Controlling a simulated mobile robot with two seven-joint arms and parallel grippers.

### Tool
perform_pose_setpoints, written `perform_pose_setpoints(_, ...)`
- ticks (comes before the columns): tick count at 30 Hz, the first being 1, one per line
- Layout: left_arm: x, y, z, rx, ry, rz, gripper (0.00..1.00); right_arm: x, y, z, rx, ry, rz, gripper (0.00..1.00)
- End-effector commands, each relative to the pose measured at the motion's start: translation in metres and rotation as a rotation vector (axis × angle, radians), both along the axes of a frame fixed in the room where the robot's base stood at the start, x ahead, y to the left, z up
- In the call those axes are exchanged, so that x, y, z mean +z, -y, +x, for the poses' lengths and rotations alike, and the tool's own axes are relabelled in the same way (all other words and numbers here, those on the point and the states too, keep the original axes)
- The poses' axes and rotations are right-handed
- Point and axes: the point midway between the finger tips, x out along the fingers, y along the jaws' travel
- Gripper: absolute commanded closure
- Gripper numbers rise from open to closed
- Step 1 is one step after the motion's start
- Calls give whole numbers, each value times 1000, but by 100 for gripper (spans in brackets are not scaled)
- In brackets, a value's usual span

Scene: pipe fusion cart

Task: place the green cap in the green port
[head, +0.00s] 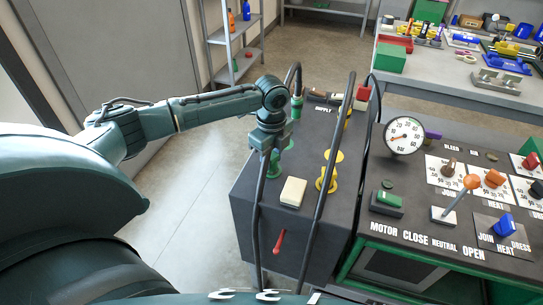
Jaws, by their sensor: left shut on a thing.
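My left gripper (271,149) reaches in from the left and points down over the left side of the dark cart (247,196). It is shut on a small green piece (273,164) that looks like the green cap, largely covered by the fingers. Another bit of green (290,145) shows just right of the gripper. I cannot tell which green part is the port, or whether cap and port touch. My right gripper is not in view.
Black hoses (320,185) arch over the cart close to the gripper. Yellow fittings (327,181), a cream block (293,192) and a red lever (279,242) are nearby. A control panel with a gauge (404,135) and knobs stands right. A cluttered workbench (420,75) is behind.

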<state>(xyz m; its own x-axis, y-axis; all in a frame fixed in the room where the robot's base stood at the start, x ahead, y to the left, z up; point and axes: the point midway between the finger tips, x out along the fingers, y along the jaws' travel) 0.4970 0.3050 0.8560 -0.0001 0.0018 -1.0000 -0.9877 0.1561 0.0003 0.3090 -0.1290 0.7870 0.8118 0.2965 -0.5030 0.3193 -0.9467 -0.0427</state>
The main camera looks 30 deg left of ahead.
Motion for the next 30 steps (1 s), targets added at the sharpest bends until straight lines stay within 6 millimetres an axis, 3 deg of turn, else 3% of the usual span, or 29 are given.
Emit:
perform_pose_setpoints(8, -3, 1, 0, -1, 0, -1, 91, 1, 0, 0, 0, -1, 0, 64)
perform_pose_setpoints(9, -2, 0, 0, -1, 1, -1, 67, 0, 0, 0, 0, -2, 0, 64)
perform_pose_setpoints(16, -2, 0, 0, -1, 1, -1, 48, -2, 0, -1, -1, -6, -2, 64)
perform_pose_setpoints(25, 1, 0, 0, -1, 1, 0, 48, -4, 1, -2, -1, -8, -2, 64)
perform_pose_setpoints(30, 26, 1, 1, -2, 4, -2, 48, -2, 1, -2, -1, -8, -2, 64)
